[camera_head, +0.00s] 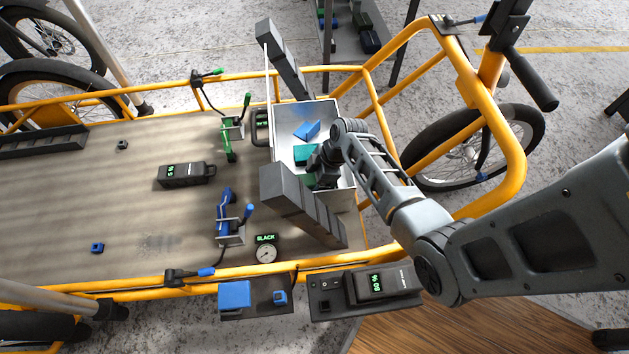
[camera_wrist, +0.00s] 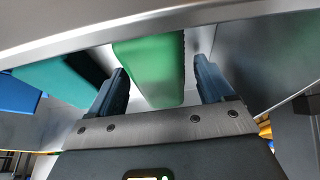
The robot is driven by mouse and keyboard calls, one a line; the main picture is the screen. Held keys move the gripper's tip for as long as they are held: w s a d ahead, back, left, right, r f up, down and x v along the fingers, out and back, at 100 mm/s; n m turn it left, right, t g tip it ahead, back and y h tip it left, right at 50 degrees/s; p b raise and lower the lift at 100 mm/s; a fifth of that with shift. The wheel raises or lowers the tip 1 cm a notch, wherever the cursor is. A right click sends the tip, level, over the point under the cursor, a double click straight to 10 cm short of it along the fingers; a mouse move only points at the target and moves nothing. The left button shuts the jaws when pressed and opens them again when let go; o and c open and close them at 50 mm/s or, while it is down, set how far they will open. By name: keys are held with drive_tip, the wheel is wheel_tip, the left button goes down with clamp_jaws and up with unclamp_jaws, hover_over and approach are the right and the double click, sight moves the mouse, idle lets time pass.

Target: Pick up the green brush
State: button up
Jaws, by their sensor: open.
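The green brush (camera_wrist: 150,68) lies in a grey metal bin (camera_head: 345,196). In the wrist view it is a long green block with a finely ridged right edge, between my two fingers. A small green part of it (camera_head: 310,181) shows in the head view, mostly hidden by my gripper. My gripper (camera_head: 317,172) is open and reaches down into the bin. In the wrist view (camera_wrist: 160,66) one finger is on each side of the brush, with a gap visible on the right. I cannot tell whether the left finger touches it.
A teal block (camera_head: 304,153) and a blue piece (camera_head: 307,130) share the bin. Dark stepped racks (camera_head: 300,208) (camera_head: 284,62) stand at its near and far sides. A green clamp (camera_head: 229,138), a blue clamp (camera_head: 226,215) and a dial gauge (camera_head: 266,254) are left on the cargo bed.

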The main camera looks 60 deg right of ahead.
drive_tip(key=shift+c, duration=0.5)
drive_tip(key=c, duration=1)
wheel_tip(320, 180, up, 10)
drive_tip(key=p, duration=0.3)
drive_tip(key=shift+r, duration=0.25)
